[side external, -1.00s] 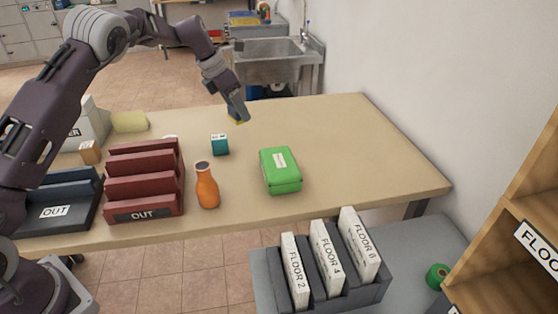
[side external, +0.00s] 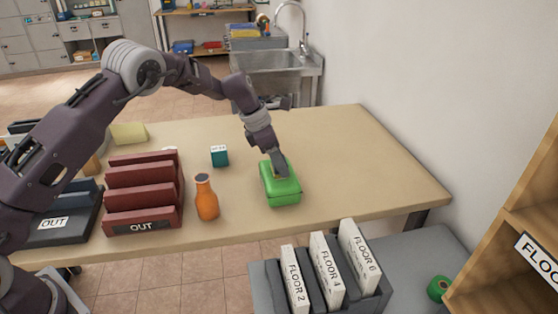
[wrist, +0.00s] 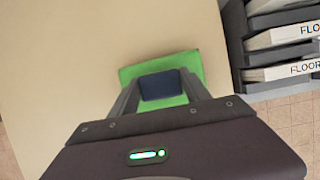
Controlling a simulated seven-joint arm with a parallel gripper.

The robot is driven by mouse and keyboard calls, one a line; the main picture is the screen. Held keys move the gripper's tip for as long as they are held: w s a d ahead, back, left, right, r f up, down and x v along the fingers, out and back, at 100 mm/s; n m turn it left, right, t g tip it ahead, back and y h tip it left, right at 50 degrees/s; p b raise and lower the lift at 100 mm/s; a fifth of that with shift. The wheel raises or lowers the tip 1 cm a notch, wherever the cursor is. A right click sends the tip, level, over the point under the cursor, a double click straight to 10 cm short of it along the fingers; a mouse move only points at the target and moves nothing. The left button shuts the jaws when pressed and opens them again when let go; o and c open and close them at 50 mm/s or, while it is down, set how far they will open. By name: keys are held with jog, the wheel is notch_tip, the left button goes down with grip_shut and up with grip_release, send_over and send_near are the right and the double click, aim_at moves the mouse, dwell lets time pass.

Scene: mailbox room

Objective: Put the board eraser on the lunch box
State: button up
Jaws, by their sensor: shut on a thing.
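The green lunch box (side external: 283,192) lies on the table, right of the orange bottle. My gripper (side external: 279,173) is over its top in the side view. In the wrist view, my gripper (wrist: 163,87) is shut on the board eraser (wrist: 162,85), a dark blue block. The green lunch box (wrist: 188,62) shows behind and around the eraser. In the side view my gripper hides most of the eraser. I cannot tell whether the eraser touches the lid.
An orange bottle (side external: 206,199), a teal box (side external: 219,156) and a dark red OUT sorter (side external: 144,205) stand to the left. A grey rack (side external: 324,297) with white FLOOR folders is below the table's front edge. The table's right part is clear.

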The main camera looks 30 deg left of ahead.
jog(key=o, duration=1.4)
jog(key=shift+f, duration=0.1)
jog(key=v, duration=1.2)
jog(key=shift+r, duration=0.25)
jog(key=s+d+r+m, duration=0.1)
jog(key=s+r+m, duration=1.1)
jog(key=s, duration=0.5)
jog(key=s+f+m+y, duration=0.1)
jog(key=s+m, duration=0.4)
jog(key=s, duration=0.3)
jog(key=s+f+m+t+y, duration=0.1)
jog(key=s+m, duration=0.4)
jog(key=s, duration=0.3)
jog(key=s+f+m+t+y, duration=0.1)
jog(key=s+m, duration=0.4)
jog(key=s, duration=0.3)
jog(key=shift+s+a, duration=0.25)
jog(key=shift+a, duration=0.05)
